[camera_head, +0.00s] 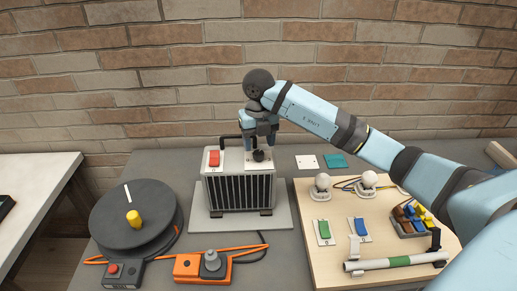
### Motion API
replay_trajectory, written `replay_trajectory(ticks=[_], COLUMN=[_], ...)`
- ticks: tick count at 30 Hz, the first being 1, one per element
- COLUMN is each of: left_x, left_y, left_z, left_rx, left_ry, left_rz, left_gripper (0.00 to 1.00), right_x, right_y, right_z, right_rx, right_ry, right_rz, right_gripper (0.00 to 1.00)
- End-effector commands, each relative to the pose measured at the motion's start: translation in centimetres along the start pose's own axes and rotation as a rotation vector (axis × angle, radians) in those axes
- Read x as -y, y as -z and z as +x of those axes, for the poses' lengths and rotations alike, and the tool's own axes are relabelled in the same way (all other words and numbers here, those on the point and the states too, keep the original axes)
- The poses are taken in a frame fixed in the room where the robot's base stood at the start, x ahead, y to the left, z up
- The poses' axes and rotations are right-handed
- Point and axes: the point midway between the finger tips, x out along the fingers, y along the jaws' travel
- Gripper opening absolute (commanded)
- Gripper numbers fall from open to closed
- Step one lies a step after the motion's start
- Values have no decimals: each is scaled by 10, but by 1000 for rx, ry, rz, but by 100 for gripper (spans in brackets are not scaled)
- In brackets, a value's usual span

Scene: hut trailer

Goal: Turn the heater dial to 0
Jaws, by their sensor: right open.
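The heater (238,191) is a small white box with a black front grille, standing on a grey plate in the middle of the table. A red switch (214,158) sits on its top left. The black dial (259,155) is on its top right. My right gripper (259,143) points down from above, its fingers just over or beside the dial. Whether the fingers touch the dial, and what the dial is set to, I cannot tell. The jaws are open. My left gripper is not in view.
A black cable reel (135,215) with a yellow knob stands left. An orange box (203,266) with a grey knob lies in front. A wooden board (328,268) with bulbs, switches and a tube is on the right. A brick wall (150,75) stands close behind.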

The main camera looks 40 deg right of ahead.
Motion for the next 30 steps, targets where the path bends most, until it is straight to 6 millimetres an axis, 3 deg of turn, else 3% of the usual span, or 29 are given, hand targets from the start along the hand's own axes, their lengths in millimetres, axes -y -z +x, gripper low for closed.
replay_trajectory(ticks=[7, 18, 24, 30], left_x=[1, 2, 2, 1], left_y=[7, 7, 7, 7], left_z=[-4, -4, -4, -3], left_rx=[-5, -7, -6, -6], left_ry=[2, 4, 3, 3], left_rz=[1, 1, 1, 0], left_gripper=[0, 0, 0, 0], right_x=[0, 0, 0, 0], right_y=[0, 0, 0, 0], right_z=[30, 36, 36, 36], right_rx=[-1, 0, 1, 1], right_ry=[-1, -1, -1, -1], right_rz=[-1, -1, -1, -5], right_gripper=[58, 58, 13, 9])
